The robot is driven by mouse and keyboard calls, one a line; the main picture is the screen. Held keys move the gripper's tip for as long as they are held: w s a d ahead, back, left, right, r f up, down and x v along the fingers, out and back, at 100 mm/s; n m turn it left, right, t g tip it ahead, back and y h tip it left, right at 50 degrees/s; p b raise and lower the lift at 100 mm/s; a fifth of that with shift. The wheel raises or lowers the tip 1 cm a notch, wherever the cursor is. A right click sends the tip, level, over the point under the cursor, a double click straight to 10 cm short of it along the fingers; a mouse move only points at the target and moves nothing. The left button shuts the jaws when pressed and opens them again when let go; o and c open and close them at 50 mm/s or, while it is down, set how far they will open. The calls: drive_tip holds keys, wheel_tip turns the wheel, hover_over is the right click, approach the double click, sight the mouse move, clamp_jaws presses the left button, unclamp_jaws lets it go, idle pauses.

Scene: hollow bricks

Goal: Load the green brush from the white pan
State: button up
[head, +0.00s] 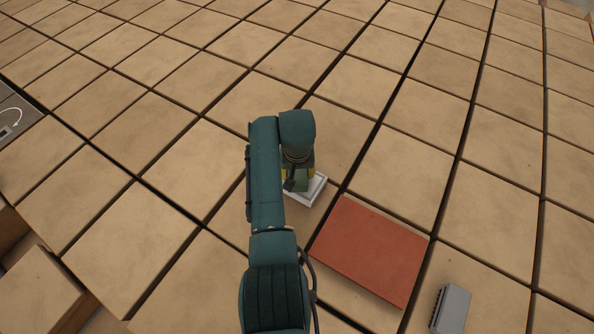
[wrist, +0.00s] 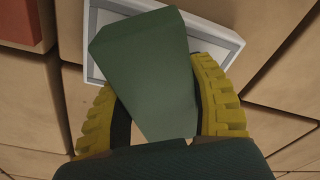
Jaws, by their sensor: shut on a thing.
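The green brush shows in the wrist view (wrist: 150,75) as a plain green tapering block between the two yellow ridged fingers. My gripper (wrist: 163,95) is shut on it. The white pan (wrist: 215,40) is a shallow rimmed tray behind the brush in the wrist view, partly covered by it. In the head view the white pan (head: 311,193) lies on the tan blocks, just under my gripper (head: 297,180). The arm hides part of the pan there. I cannot tell whether the brush touches the pan.
A flat red slab (head: 370,250) lies right of the pan, close by. A grey ridged block (head: 451,309) stands at the lower right. A grey thing with a white cable (head: 14,125) is at the left edge. Tan blocks with dark gaps form the surface, mostly clear.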

drive_tip(key=shift+s+f, duration=0.1)
drive_tip(key=shift+f, duration=0.1)
wheel_tip(320, 180, up, 7)
drive_tip(key=p, duration=0.6)
drive_tip(key=shift+r+p, duration=0.2)
drive_tip(key=shift+p, duration=0.15)
drive_tip(key=shift+f, duration=0.1)
